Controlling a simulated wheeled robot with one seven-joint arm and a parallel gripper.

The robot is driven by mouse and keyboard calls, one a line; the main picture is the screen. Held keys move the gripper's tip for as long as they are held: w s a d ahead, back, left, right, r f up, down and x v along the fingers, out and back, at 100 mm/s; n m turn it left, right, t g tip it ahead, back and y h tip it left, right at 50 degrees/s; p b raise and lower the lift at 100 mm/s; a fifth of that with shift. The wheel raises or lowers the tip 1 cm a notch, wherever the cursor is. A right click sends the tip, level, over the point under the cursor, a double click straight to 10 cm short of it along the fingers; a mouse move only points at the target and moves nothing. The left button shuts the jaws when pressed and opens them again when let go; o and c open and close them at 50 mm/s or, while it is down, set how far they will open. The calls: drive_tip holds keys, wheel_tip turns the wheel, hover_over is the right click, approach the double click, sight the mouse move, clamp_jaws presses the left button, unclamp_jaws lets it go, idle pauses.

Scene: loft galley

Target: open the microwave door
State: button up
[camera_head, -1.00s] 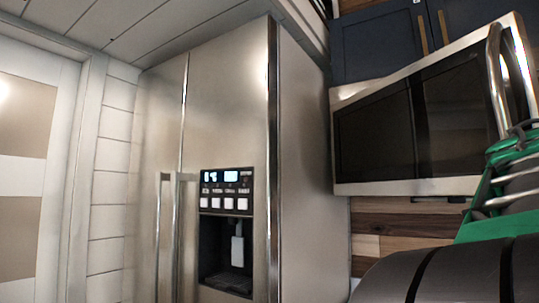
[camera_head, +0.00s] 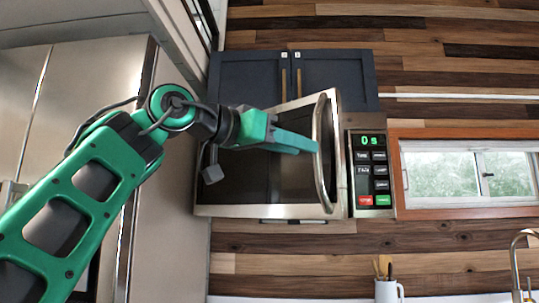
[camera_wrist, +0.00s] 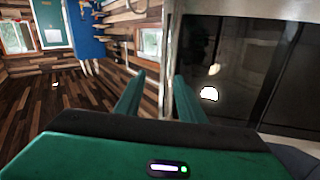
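The microwave door (camera_head: 235,180), with a steel frame and dark glass, hangs on the wall under dark cabinets. It stands partly open: its right edge juts forward of the control panel (camera_head: 370,170). The curved steel handle (camera_head: 331,190) runs up its right side. My gripper (camera_head: 314,146) reaches across the door from the left, its fingertips at the handle. In the wrist view my gripper (camera_wrist: 158,90) has its two green fingers apart. The handle (camera_wrist: 168,45) shows as an upright bar in line with the gap between them; I cannot tell whether a finger touches it.
A steel fridge (camera_head: 95,85) stands at the left, close by my arm. Dark cabinets (camera_head: 335,78) are above the microwave. A window (camera_head: 470,173) is to the right, and a white mug with utensils (camera_head: 388,290) stands below.

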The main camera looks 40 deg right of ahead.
drive_tip(key=shift+n+t+h, duration=0.3)
drive_tip(key=shift+n+t, duration=0.2)
drive_tip(key=shift+n, duration=0.3)
drive_tip(key=d, duration=0.6)
drive_tip(key=w+d+r, duration=0.1)
drive_tip(key=d, duration=0.2)
